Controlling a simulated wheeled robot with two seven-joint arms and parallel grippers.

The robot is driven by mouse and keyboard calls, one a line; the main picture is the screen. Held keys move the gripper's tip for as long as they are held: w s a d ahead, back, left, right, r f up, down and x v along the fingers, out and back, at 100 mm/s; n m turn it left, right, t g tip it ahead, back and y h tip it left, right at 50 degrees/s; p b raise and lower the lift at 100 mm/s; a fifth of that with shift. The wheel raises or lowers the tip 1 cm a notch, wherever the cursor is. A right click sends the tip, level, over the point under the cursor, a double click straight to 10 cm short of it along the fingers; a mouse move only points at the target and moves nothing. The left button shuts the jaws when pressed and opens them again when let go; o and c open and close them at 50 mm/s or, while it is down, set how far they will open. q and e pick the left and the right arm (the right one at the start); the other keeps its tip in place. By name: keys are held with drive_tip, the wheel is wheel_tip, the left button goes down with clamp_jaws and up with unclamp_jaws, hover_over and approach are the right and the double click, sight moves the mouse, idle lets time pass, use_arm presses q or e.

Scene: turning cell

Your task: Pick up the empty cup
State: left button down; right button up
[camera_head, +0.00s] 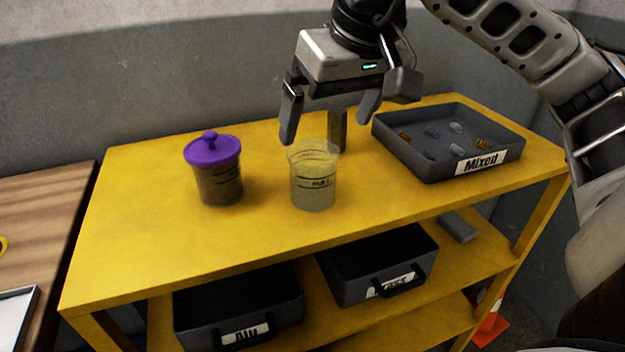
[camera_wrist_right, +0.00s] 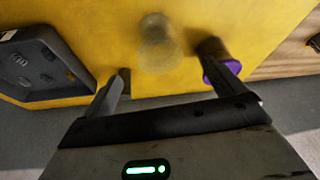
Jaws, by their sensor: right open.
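The empty cup (camera_head: 314,184) is a clear beaker with dark printed marks. It stands upright on the yellow table top (camera_head: 262,235), near the middle. It also shows, blurred, in the right wrist view (camera_wrist_right: 158,50), beyond the fingertips and between their lines. My right gripper (camera_head: 322,134) is open and empty, above and behind the cup with its fingers pointing down. In the right wrist view the gripper (camera_wrist_right: 168,82) has its fingers spread and apart from the cup. My left gripper is in neither view.
A dark-filled cup with a purple lid (camera_head: 213,152) stands left of the empty cup. A grey tray labelled Mixed (camera_head: 430,163) holds small parts at the right. Black bins (camera_head: 240,308) sit on the shelf below. The table front is clear.

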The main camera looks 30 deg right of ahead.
sight(315, 161)
drive_tip(key=x, duration=0.9)
drive_tip(key=shift+d+f, duration=0.1)
drive_tip(key=shift+f, duration=0.05)
drive_tip(key=shift+c, duration=0.3)
drive_tip(key=c, duration=1)
